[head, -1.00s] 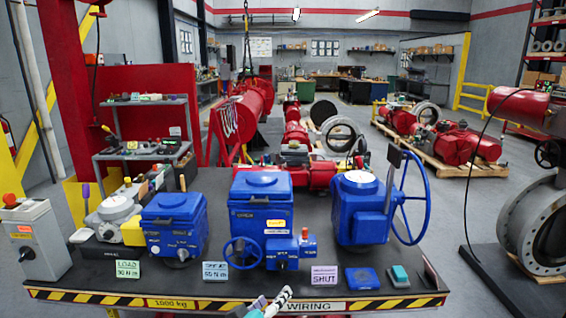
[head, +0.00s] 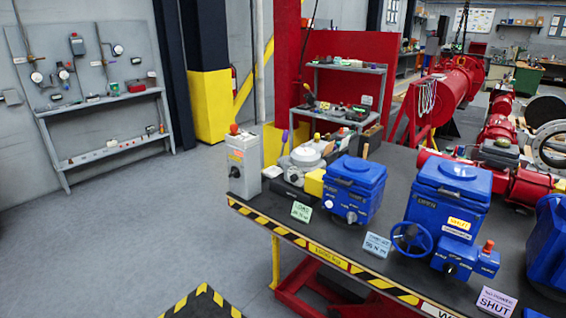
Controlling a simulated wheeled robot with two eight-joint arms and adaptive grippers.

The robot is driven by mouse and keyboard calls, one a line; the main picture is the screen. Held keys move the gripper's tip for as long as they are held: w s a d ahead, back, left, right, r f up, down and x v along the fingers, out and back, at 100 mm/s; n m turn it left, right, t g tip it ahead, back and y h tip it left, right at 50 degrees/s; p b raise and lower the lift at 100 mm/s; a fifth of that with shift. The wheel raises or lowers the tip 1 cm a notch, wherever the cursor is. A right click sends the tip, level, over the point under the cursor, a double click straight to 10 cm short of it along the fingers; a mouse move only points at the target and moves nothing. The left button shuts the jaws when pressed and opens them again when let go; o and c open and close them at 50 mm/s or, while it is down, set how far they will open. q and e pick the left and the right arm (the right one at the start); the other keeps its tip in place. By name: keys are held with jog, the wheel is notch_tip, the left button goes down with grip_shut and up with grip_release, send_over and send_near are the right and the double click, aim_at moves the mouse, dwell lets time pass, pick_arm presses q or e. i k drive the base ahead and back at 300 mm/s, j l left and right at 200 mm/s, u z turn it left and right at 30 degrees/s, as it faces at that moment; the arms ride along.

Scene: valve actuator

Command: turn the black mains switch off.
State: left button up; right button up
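A grey box (head: 243,165) stands upright at the left corner of the work table (head: 335,235) in the head view. It has a red knob (head: 234,129) on top and a small dark rotary switch (head: 235,172) low on its front, which looks like the black mains switch. The switch is too small to read its position or its labels. Neither of my grippers is in view.
Blue actuators (head: 355,188) stand on the table right of the box, with label cards (head: 301,212) along the front edge. A grey instrument board (head: 90,95) stands at the back left. Floor left of the table is clear, apart from a hazard-striped black corner (head: 202,302).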

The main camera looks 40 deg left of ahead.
aim_at(235, 172)
jog(key=u, duration=1.6)
